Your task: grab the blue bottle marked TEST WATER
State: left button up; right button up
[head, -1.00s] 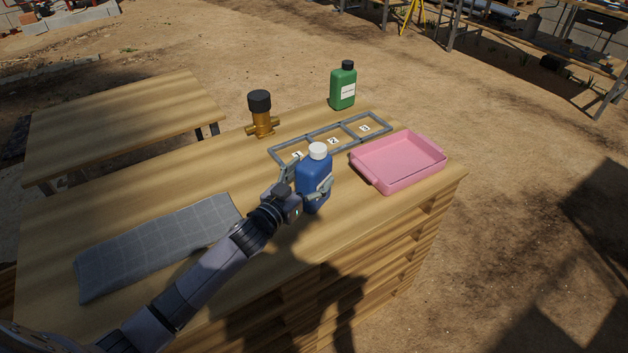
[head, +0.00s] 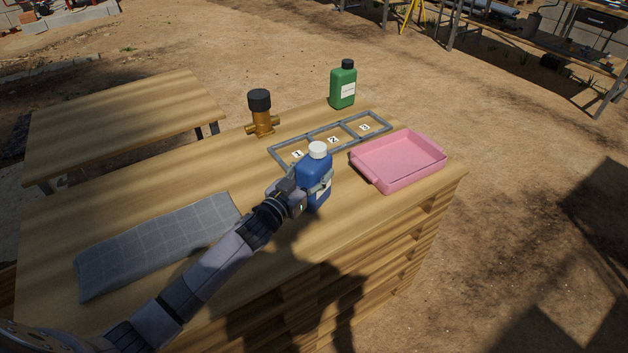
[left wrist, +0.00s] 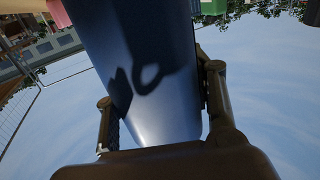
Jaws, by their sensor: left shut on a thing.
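The blue bottle (head: 315,170) with a white cap stands upright on the wooden table, in front of the numbered frame. A white label shows at its lower front, but its text cannot be read. My left gripper (head: 314,188) is shut on the blue bottle, with its fingers around the body. In the left wrist view the bottle (left wrist: 145,70) fills the middle between the two fingers (left wrist: 160,120). My right gripper is not in view.
A pink tray (head: 372,180) lies right of the bottle. Behind are a grey three-part frame (head: 308,134), a brass valve (head: 262,122) and a green bottle (head: 342,87). A grey checked cloth (head: 160,245) lies at left. The table's front edge is close.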

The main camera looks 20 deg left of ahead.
pick_arm(q)
jog(key=c, duration=0.5)
jog(key=shift+r, duration=0.1)
